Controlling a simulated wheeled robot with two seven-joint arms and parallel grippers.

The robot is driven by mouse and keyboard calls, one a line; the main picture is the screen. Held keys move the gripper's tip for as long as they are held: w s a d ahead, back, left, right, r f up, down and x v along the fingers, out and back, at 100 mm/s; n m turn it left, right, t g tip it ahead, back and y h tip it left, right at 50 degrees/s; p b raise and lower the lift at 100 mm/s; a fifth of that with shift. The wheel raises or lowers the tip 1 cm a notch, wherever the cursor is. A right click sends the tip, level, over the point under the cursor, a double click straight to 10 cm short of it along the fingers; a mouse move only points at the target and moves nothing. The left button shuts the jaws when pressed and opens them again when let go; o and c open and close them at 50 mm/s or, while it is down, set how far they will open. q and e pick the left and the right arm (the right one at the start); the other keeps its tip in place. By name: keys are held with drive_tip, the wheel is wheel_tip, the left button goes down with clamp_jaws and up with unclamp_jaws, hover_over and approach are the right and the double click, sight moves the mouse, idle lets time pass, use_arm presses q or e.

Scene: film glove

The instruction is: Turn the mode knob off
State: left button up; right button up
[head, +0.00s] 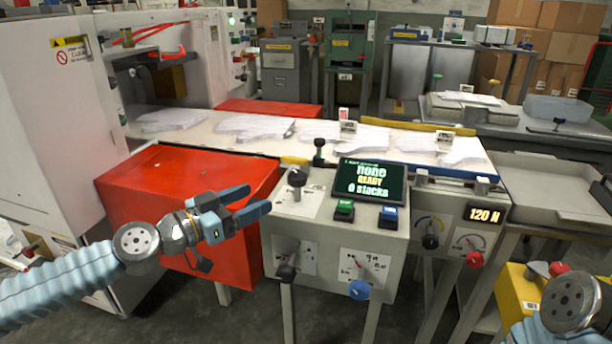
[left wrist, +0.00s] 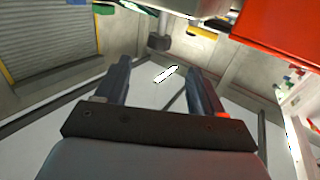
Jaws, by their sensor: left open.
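A grey control console (head: 390,232) stands in the middle of the head view. A black knob (head: 297,178) stands on its top left. Its front has a black knob (head: 286,272) on the left and a blue knob (head: 359,289) on the right. A black knob (head: 430,241) and a red knob (head: 474,259) sit on panels further right. I cannot read which is the mode knob. My left gripper (head: 259,200) is open and empty, left of the console and apart from the knobs. Its open fingers show in the left wrist view (left wrist: 158,70). My right gripper is out of view.
The console's screen (head: 370,180) reads "none READY 0 stacks", above a green button (head: 344,210) and a blue button (head: 388,217). White sheets (head: 250,127) lie on the long table behind. A display (head: 484,214) reads 120 N.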

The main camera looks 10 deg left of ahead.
sight(290, 183)
use_arm(q)
drive_tip(key=x, duration=1.2)
drive_tip(key=shift+w+d+f+p, duration=0.1)
drive_tip(key=shift+w+d+p, duration=0.1)
drive_tip(key=shift+p, duration=0.1)
drive_tip(key=c, duration=0.9)
